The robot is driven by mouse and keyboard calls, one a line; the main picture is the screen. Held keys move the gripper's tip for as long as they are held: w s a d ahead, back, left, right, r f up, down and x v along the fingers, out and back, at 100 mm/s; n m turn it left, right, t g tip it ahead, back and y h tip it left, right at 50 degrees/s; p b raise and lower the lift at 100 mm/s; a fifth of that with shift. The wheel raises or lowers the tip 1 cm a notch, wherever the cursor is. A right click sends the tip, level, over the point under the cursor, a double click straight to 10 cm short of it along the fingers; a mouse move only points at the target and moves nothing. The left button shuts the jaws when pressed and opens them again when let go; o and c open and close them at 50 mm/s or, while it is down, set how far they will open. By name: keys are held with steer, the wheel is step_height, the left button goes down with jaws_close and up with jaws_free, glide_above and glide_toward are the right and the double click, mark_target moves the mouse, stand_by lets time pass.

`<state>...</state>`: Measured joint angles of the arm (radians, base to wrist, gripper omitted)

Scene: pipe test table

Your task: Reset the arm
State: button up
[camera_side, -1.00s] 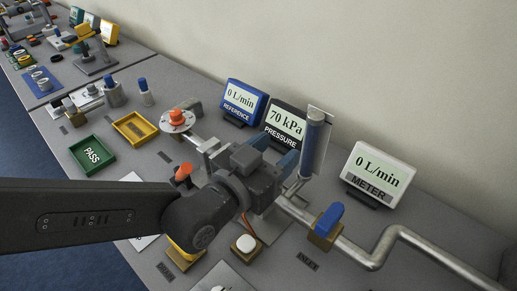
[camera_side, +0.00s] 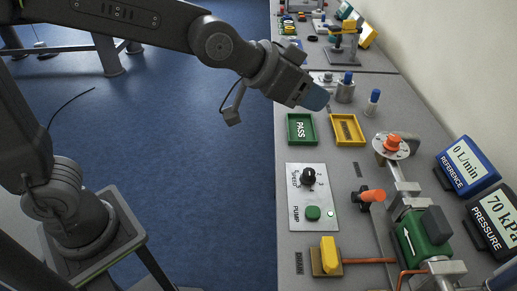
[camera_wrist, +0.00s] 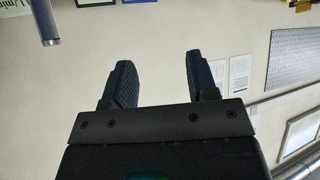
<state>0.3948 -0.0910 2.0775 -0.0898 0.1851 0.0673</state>
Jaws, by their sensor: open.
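My gripper (camera_side: 314,97) is raised over the left edge of the pipe test table (camera_side: 300,260), near the green PASS tray (camera_side: 302,128), and is apart from everything. In the wrist view its two dark fingers (camera_wrist: 155,85) stand apart with nothing between them. That view faces the pale wall with posted papers (camera_wrist: 240,72). My arm reaches across the top of the side view from the left.
On the table are a yellow tray (camera_side: 347,130), a pump panel (camera_side: 313,197), an orange knob (camera_side: 392,142), a green pump unit (camera_side: 424,236), a REFERENCE display (camera_side: 467,165) and a PRESSURE display (camera_side: 496,219). Blue floor (camera_side: 200,150) lies open left of the table.

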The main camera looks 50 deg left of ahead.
steer(key=s+a+f+n+g+y, duration=0.2)
steer(key=s+a, duration=0.6)
steer(key=s, duration=0.1)
steer(key=s+a+f+n+g+y, duration=0.2)
steer(key=s+a+f, duration=0.1)
steer(key=s+a, duration=0.6)
steer(key=shift+s+f+g+y, duration=0.15)
steer(key=shift+s+g+y, duration=0.15)
steer(key=shift+s, duration=0.2)
